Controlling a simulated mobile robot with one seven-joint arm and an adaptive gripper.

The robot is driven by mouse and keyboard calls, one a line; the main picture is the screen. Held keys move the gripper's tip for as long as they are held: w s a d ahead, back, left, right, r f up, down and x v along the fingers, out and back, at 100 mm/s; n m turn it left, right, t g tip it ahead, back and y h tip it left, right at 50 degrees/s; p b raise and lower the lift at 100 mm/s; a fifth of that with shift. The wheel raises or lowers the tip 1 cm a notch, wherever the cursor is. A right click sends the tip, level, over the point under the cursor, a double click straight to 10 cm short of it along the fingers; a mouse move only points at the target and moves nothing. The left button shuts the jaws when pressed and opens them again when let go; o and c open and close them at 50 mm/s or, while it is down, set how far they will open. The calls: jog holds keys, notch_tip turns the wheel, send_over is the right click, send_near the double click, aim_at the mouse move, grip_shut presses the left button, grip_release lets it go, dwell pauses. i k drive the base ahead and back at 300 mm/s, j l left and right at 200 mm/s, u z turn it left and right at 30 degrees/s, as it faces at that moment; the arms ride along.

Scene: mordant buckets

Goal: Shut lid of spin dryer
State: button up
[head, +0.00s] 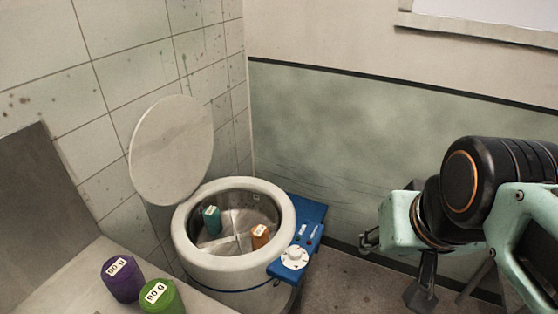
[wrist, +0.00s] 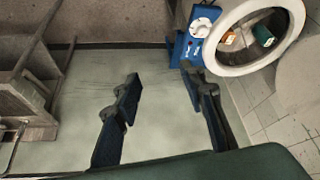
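The spin dryer (head: 188,240) is a round cream drum in the corner, with a blue control panel (head: 290,262) on its right side. Its round lid (head: 172,150) stands open, tilted up at the back left against the tiled wall. Inside the drum sit a teal container (head: 212,220) and an orange container (head: 260,236). The dryer also shows at the top right of the wrist view (wrist: 222,66). My gripper (wrist: 168,90) is open and empty, its fingers apart, with the dryer beyond the right finger. In the head view it is right of the dryer, partly seen.
Tiled and green-painted walls close the corner behind the dryer. Floor (head: 345,285) between the dryer and my arm looks clear.

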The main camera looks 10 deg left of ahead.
aim_at(171, 149)
jog(key=i+l, duration=0.1)
jog(key=i, duration=0.25)
jog(key=i+u, duration=0.1)
jog(key=u, duration=0.7)
